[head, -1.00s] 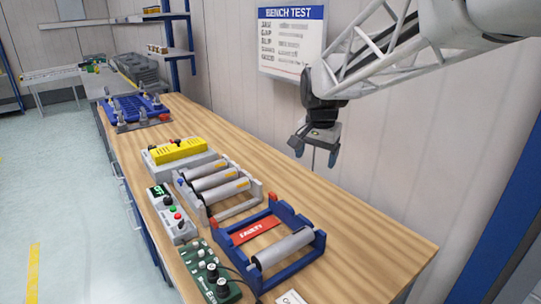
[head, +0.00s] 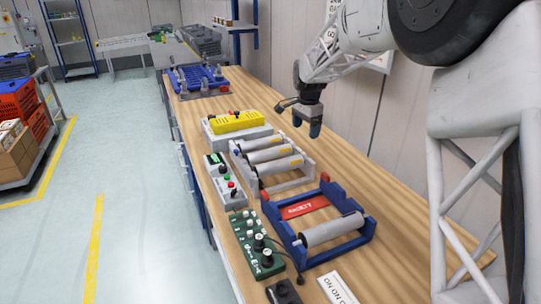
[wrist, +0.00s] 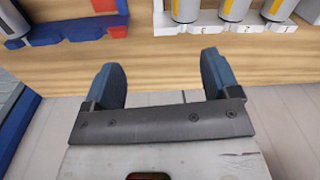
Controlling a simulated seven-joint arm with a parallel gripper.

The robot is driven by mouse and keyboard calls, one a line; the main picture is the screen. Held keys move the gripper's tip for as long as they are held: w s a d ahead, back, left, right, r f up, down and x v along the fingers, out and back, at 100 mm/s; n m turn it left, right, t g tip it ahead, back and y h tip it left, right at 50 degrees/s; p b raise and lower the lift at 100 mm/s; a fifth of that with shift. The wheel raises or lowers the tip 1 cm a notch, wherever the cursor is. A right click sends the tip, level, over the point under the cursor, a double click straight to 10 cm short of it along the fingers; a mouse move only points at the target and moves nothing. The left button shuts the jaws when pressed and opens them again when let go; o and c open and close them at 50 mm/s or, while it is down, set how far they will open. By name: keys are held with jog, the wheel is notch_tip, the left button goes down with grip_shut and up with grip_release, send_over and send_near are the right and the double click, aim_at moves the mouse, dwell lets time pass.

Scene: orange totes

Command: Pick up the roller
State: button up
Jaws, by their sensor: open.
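Several grey rollers show in the head view. Three lie side by side in a grey rack (head: 301,181) mid-bench; the nearest of these is a roller (head: 280,166) with a yellow mark. Another roller (head: 332,230) lies across the near end of a blue frame (head: 291,243) that holds a red plate (head: 302,207). My gripper (head: 307,122) is open and empty, above the bench's wall side, beyond the grey rack and apart from the rollers. In the wrist view both fingers (wrist: 162,75) are spread, with parts of the rollers (wrist: 234,9) at the top right and the blue frame (wrist: 75,32) at the top left.
A yellow unit (head: 236,122), a control box (head: 222,177) and a green board with knobs (head: 254,243) line the bench's left side. A white sign (head: 338,289) lies in front. A blue fixture (head: 197,79) is farther back. Bare wood (head: 400,205) lies at right.

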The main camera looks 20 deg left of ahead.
jog(key=m, duration=0.2)
send_over(270, 149)
jog(key=shift+g, duration=0.3)
notch_tip(270, 149, down, 10)
jog(key=shift+r, duration=0.2)
jog(key=shift+f, duration=0.1)
jog(key=shift+f, duration=1.2)
jog(key=shift+f, duration=0.1)
jog(key=shift+s+f, duration=0.1)
jog(key=shift+f, duration=2.4)
jog(key=shift+c, duration=0.4)
jog(key=c, duration=1.2)
jog(key=shift+r, duration=0.2)
